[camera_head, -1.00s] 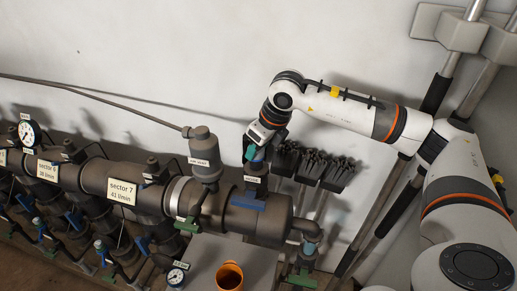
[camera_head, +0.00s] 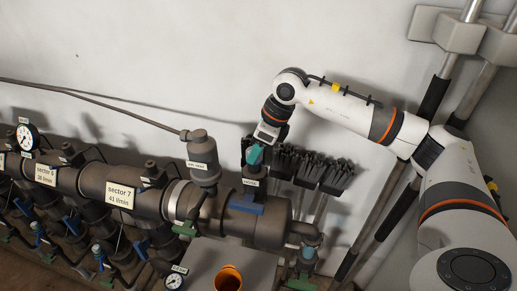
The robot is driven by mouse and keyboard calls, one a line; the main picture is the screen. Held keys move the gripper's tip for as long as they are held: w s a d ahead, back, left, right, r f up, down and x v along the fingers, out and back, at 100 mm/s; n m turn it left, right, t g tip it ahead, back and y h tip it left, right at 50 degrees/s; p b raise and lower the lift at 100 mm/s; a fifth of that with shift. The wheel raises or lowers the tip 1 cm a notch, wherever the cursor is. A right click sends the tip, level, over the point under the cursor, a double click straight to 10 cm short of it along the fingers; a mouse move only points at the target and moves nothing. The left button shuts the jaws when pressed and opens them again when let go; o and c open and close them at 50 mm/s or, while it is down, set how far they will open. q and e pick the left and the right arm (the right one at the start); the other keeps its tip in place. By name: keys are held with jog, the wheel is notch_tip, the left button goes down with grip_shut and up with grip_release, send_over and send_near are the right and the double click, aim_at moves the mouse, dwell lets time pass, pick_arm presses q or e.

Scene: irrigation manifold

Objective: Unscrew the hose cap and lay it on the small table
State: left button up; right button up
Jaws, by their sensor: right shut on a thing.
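My right gripper (camera_head: 254,157) points down from above at the right end of the dark manifold pipe. It is shut on the hose cap, at the top of a short dark upright outlet (camera_head: 251,183) with a small label. A teal part shows at the jaws; the cap is mostly hidden by them, and I cannot tell whether it has come off its thread. The small table (camera_head: 252,263) is the pale grey top at the bottom centre, below the pipe end. My left gripper is out of view.
An orange cup (camera_head: 228,278) stands on the table. A grey air vent (camera_head: 201,160) rises close left of the gripper. Dark brush-like tools (camera_head: 318,168) hang behind on the right. A blue handle (camera_head: 245,205) lies just below. A gauge (camera_head: 175,281) is left of the table.

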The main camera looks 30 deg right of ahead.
jog(key=n, duration=0.1)
jog(key=n+g, duration=0.1)
jog(key=n, duration=0.1)
jog(key=n+y, duration=0.1)
jog(key=shift+w+a+n, duration=0.2)
jog(key=shift+a+n, duration=0.05)
jog(key=shift+n, duration=0.05)
jog(key=n+g, duration=0.1)
jog(key=n, duration=0.1)
jog(key=n+g, duration=0.1)
jog(key=n, duration=0.1)
jog(key=shift+w+a+y, duration=0.1)
jog(key=shift+a+y, duration=0.05)
jog(key=shift+y, duration=0.25)
jog(key=shift+n, duration=0.3)
